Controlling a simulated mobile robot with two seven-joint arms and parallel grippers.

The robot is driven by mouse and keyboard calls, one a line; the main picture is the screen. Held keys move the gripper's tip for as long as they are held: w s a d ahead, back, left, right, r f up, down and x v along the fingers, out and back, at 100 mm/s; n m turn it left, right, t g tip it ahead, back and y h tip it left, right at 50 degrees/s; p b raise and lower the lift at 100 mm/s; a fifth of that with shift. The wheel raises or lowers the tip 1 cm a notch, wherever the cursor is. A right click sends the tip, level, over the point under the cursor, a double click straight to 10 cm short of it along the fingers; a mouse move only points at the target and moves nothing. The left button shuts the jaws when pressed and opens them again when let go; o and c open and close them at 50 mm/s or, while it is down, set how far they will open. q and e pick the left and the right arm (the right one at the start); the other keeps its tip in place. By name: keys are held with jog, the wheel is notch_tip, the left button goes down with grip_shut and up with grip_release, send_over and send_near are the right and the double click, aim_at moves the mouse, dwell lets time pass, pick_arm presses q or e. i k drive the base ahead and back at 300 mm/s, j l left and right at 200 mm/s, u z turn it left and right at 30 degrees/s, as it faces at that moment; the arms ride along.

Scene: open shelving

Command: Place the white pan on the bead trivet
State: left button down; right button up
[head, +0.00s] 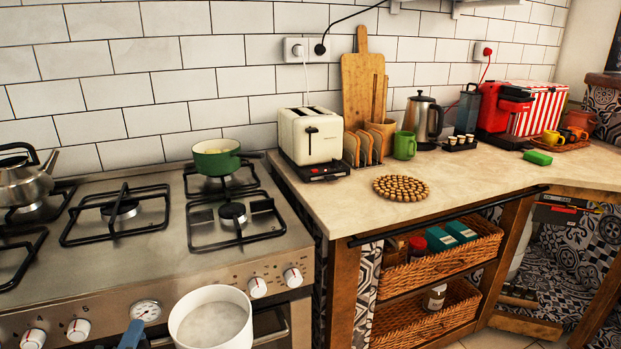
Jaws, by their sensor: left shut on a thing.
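The white pan (212,322) is at the bottom of the head view, in front of the stove's knob panel and cut off by the lower edge. It looks empty, with its open top facing up. My left gripper (132,337) shows only as a small blue-grey part at the bottom edge, left of the pan. It is shut on the pan; the grip itself is mostly out of frame. The round brown bead trivet (401,188) lies flat and bare on the counter, up and to the right of the pan. My right gripper is not in view.
The gas stove (165,255) holds a green pot (216,158) and a kettle (25,183). A toaster (311,135), wooden rack (363,147) and green mug (404,146) stand behind the trivet. The counter (345,205) in front of it is clear. Wicker baskets (440,268) sit below.

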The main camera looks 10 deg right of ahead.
aim_at(382, 188)
jog(key=i+l+z, duration=0.25)
jog(key=l, duration=0.15)
jog(key=l+z, duration=0.3)
jog(key=i+l, duration=0.25)
jog(key=l, duration=0.2)
jog(key=i+l+z, duration=0.1)
jog(key=i+l, duration=0.15)
jog(key=l, duration=0.2)
